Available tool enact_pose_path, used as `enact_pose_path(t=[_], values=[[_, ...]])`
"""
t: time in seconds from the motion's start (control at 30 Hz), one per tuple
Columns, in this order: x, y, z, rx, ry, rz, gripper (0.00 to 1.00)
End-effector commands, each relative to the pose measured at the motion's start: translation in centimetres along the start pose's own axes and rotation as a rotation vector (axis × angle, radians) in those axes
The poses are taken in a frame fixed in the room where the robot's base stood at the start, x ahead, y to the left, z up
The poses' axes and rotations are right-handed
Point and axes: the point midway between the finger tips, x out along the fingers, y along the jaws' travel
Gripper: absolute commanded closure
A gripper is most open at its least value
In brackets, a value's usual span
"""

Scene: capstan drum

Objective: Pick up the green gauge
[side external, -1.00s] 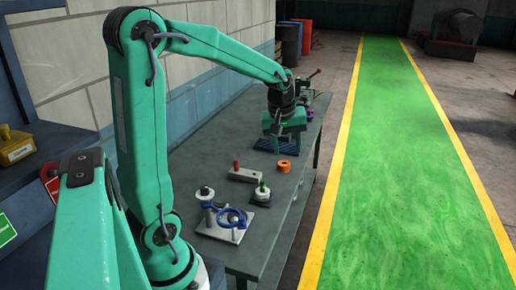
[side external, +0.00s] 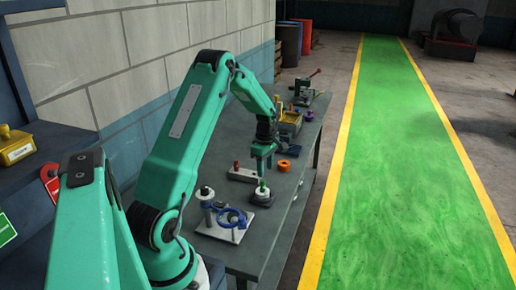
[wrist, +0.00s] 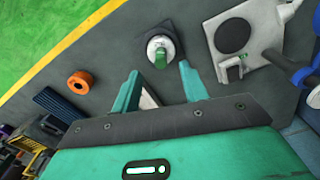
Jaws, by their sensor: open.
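The green gauge (side external: 262,188) stands upright on a dark square pad on the bench, its green top above a pale round body. In the wrist view the gauge (wrist: 160,57) shows just beyond the gap between the fingertips, near the top centre. My gripper (side external: 263,169) is open and empty, pointing down close above the gauge in the side view. Its two fingers (wrist: 159,78) are spread apart in the wrist view, with the gauge's green top roughly in line with the gap. I see no contact with it.
An orange ring (side external: 284,166) lies just right of my gripper. A grey block with a red knob (side external: 242,174) is to the left. A white plate (side external: 222,232) with a post and blue ring is nearer the camera. A yellow tray (side external: 291,121) stands farther back.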

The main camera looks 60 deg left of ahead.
Motion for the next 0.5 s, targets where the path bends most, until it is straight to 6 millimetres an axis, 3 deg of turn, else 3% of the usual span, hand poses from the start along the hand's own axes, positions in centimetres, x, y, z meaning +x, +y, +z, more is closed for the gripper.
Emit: enact_pose_path(t=[0.5], values=[[2.4,0.1,-0.8,-0.044,-0.001,-0.010,0.56]])
